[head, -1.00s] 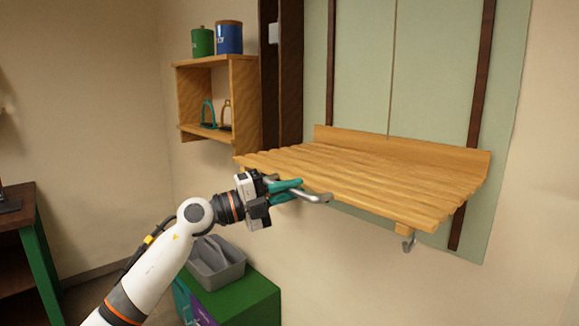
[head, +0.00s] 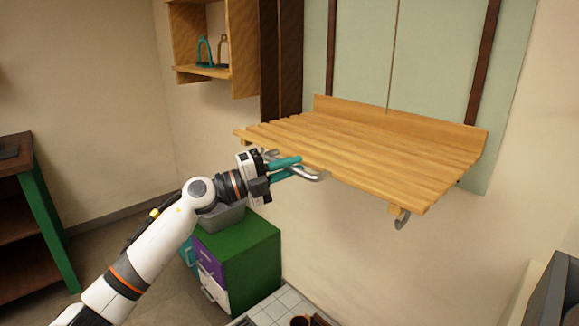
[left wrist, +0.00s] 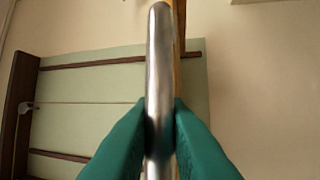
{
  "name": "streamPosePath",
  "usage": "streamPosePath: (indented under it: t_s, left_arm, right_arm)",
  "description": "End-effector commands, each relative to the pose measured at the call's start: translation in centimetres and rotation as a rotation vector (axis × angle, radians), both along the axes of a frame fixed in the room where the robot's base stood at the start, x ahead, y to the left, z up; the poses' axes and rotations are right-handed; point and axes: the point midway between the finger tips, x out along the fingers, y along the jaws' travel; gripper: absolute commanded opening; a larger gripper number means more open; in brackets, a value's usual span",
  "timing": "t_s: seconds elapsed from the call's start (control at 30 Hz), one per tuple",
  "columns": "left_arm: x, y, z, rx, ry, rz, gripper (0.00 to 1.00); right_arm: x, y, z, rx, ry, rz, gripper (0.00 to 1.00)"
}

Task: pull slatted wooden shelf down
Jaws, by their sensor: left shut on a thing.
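The slatted wooden shelf (head: 370,155) juts out from a pale green wall panel (head: 400,60) in the head view, with its slatted top in sight. A metal bar handle (head: 318,174) runs along its front edge at the left. My left gripper (head: 292,168) is shut on this handle. In the left wrist view the teal fingers (left wrist: 161,125) press on both sides of the silver bar (left wrist: 160,60). A metal hook (head: 402,219) hangs under the shelf's front right corner. My right gripper is not in view.
A wooden wall box (head: 243,50) with stirrups hangs at the upper left. Below stands a green cabinet (head: 240,250) with a grey bin (head: 222,217) on it, partly behind my arm. A dark table (head: 20,170) is at the far left. A dark object (head: 555,290) fills the lower right corner.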

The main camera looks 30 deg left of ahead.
Motion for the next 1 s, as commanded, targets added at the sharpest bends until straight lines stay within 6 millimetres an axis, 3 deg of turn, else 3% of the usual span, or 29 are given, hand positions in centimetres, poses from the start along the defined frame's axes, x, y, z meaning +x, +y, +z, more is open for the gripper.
streamPosePath:
  t_s: [0.07, 0.1, 0.2, 0.57, 1.0]
  left_arm:
    - [0.0, -0.4, -1.0, 0.008, 0.018, -0.010, 0.00]
    - [0.0, -0.4, -1.1, 0.008, 0.019, -0.010, 0.19]
    - [0.0, -0.3, -1.0, 0.007, 0.017, -0.009, 0.35]
    - [0.0, -0.2, 0.1, 0.005, 0.008, -0.005, 0.36]
    - [0.0, -0.1, 7.9, 0.006, 0.006, -0.004, 0.36]
  right_arm:
    - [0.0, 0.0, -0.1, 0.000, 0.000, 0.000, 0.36]
    - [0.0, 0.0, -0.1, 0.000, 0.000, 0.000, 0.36]
    - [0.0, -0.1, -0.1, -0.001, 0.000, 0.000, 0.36]
    - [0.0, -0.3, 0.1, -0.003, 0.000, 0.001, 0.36]
    - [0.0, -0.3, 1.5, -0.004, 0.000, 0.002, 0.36]
